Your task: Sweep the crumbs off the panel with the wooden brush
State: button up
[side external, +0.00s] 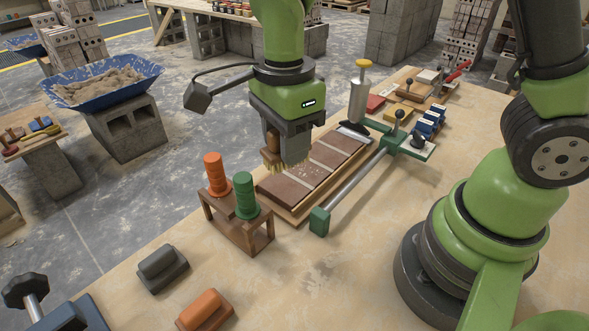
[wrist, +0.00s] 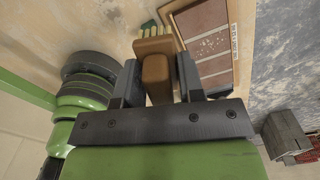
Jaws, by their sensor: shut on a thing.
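My gripper (side external: 273,146) is shut on the wooden brush (side external: 272,158) above the left edge of the panel. In the wrist view the brush (wrist: 157,78) sits between my fingers, with pale bristles at its far end. The panel (side external: 322,158) carries several reddish-brown tiles in a wooden frame, split by pale strips. In the wrist view the panel (wrist: 218,65) lies to the right of the brush. Pale crumbs (wrist: 209,45) are scattered on one of its tiles. I cannot tell whether the bristles touch the panel.
A wooden stand with an orange spool (side external: 214,175) and a green spool (side external: 246,195) is close to the panel's near end. A green-ended rail (side external: 350,196) runs along the panel's right. A white cylinder (side external: 358,98) stands behind. Grey (side external: 162,270) and orange (side external: 205,312) blocks lie in front.

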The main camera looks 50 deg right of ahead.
jog(key=w+d+m, duration=0.3)
jog(key=w+d, duration=0.1)
jog(key=d, duration=0.2)
jog(key=m, duration=0.3)
send_over(308, 164)
jog(key=shift+d+f, duration=0.15)
jog(key=shift+f, duration=3)
jog(key=shift+d+f, duration=0.1)
jog(key=shift+f, duration=3)
jog(key=shift+a+f, duration=0.25)
jog(key=shift+f, duration=0.05)
jog(key=shift+a+r, duration=0.2)
jog(key=shift+a, duration=3.2)
jog(key=shift+s, duration=0.25)
jog(key=shift+s+d, duration=0.15)
jog(key=shift+d, duration=0.1)
jog(key=shift+d+r, duration=0.2)
jog(key=shift+d, duration=3.2)
jog(key=shift+s, duration=0.35)
jog(key=shift+s+a+r, duration=0.1)
jog(key=shift+a, duration=1.75)
jog(key=shift+a+r, duration=0.1)
jog(key=shift+a, duration=1.75)
jog(key=shift+f, duration=0.2)
notch_tip(308, 164, up, 7)
